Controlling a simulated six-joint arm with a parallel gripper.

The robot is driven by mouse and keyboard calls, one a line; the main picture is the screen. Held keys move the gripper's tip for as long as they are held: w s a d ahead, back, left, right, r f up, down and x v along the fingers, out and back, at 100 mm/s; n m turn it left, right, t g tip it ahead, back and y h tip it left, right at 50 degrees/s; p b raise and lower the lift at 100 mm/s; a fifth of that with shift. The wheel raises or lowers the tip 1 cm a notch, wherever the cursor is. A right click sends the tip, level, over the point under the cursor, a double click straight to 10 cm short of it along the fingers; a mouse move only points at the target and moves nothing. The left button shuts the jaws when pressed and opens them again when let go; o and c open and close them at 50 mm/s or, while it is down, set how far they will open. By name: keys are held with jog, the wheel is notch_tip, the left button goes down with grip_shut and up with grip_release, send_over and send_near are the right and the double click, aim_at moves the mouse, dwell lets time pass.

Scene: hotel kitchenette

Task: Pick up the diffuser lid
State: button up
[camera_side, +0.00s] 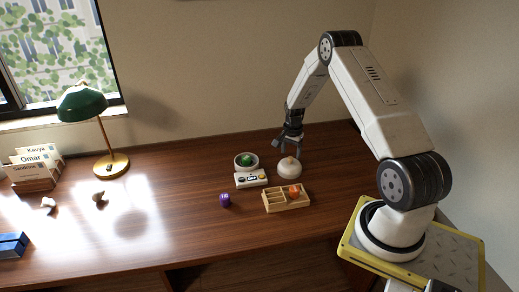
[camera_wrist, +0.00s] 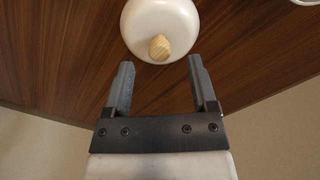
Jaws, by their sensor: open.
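The diffuser lid (camera_side: 289,168) is a round white dome with a small wooden knob on top. It sits upright on the brown wooden desk. In the wrist view the lid (camera_wrist: 160,18) is at the top centre, cut off by the frame edge, with its knob towards my fingers. My gripper (camera_side: 291,149) points down just above and behind the lid. In the wrist view my gripper (camera_wrist: 160,64) is open, with nothing between its two grey fingers. The knob appears just beyond the gap between the fingertips.
Left of the lid are a round bowl (camera_side: 240,167) holding something green and a small white device (camera_side: 252,183). A wooden compartment tray (camera_side: 272,208) with an orange item is in front. A green lamp (camera_side: 82,103) stands far left.

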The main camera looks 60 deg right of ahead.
aim_at(290, 158)
jog(key=shift+f, duration=1.6)
grip_shut()
